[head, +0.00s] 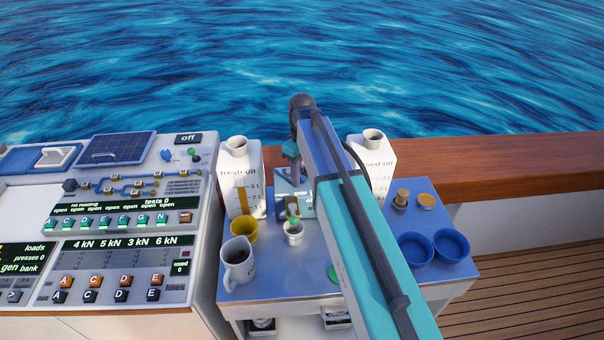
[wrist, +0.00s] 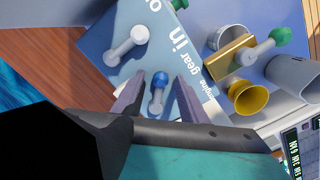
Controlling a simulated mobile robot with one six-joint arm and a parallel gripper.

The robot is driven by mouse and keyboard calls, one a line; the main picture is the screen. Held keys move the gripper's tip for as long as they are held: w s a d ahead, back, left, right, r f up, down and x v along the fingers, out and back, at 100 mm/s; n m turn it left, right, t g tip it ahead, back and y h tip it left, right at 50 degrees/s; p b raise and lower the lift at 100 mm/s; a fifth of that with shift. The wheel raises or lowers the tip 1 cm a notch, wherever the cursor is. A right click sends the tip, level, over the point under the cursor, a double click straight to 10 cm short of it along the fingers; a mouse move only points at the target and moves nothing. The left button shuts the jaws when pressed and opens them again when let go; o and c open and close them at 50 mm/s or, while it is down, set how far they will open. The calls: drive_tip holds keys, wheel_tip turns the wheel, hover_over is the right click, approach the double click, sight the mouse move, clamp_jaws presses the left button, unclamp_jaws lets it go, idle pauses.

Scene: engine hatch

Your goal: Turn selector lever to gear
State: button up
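The light blue panel (wrist: 190,35) carries the words "gear", "in" and "engine" and fills the middle of the wrist view; it also shows in the head view (head: 283,186), partly behind my arm. A small lever with a blue knob (wrist: 157,88) sits on it near "gear"; I take it for the selector lever. My gripper (wrist: 158,92) is open, one finger on either side of this lever, with gaps visible; contact cannot be judged. A white lever (wrist: 127,45) with rounded ends stands nearby on the panel. In the head view my gripper (head: 291,165) hangs above the panel, small and partly hidden.
A yellow funnel (wrist: 248,98) and a gold block (wrist: 230,55) with a green-knobbed lever lie right of the panel. The fresh oil (head: 240,175) and used oil (head: 378,165) containers flank it. A white jug (head: 238,265) and blue bowls (head: 415,248) stand on the bench.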

drive_tip(key=shift+r, duration=0.15)
wheel_tip(320, 180, up, 14)
drive_tip(key=b, duration=0.3)
drive_tip(key=shift+f, duration=0.25)
idle(0.4)
drive_tip(key=shift+r, duration=0.1)
